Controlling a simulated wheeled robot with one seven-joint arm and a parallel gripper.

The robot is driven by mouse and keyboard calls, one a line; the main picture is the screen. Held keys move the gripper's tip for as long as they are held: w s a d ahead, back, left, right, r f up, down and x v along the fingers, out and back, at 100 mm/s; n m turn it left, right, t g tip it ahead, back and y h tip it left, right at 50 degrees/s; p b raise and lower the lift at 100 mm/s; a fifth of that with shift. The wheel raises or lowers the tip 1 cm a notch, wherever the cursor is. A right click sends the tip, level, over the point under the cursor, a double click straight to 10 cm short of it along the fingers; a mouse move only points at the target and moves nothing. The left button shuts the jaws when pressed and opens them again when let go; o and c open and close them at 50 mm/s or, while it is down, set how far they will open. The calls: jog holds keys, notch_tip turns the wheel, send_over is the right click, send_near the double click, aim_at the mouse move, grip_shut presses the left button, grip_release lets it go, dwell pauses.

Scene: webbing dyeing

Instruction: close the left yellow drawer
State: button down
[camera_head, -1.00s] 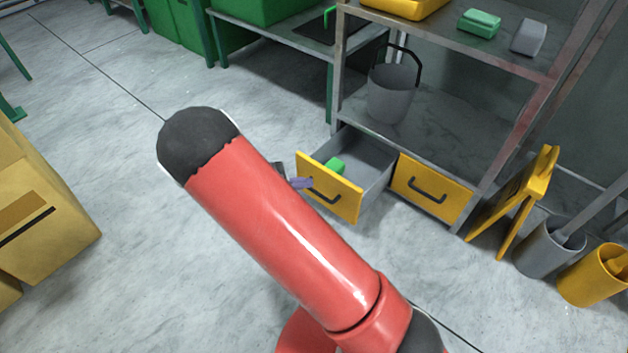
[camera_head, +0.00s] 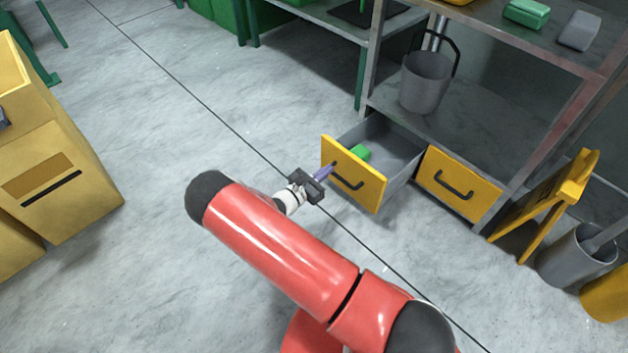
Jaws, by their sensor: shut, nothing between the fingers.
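The left yellow drawer (camera_head: 368,192) is pulled out of the bottom of the metal shelf. Its yellow front has a dark handle (camera_head: 347,178), and a green block (camera_head: 360,153) lies inside its grey tray. My gripper (camera_head: 327,171) is shut and empty, with its purple fingers at the left part of the drawer front, near the handle. I cannot tell whether the fingertips touch the front. The right yellow drawer (camera_head: 458,184) is closed flush in the shelf.
A grey bucket (camera_head: 424,84) stands on the shelf (camera_head: 465,115) above the drawers. A yellow folding sign (camera_head: 548,207) and a grey bin (camera_head: 574,258) stand to the right. Cardboard boxes (camera_head: 75,185) stand at left. The floor between is clear.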

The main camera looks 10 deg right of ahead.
aim_at(345, 156)
jog(key=x, duration=0.6)
jog(key=shift+a, duration=0.1)
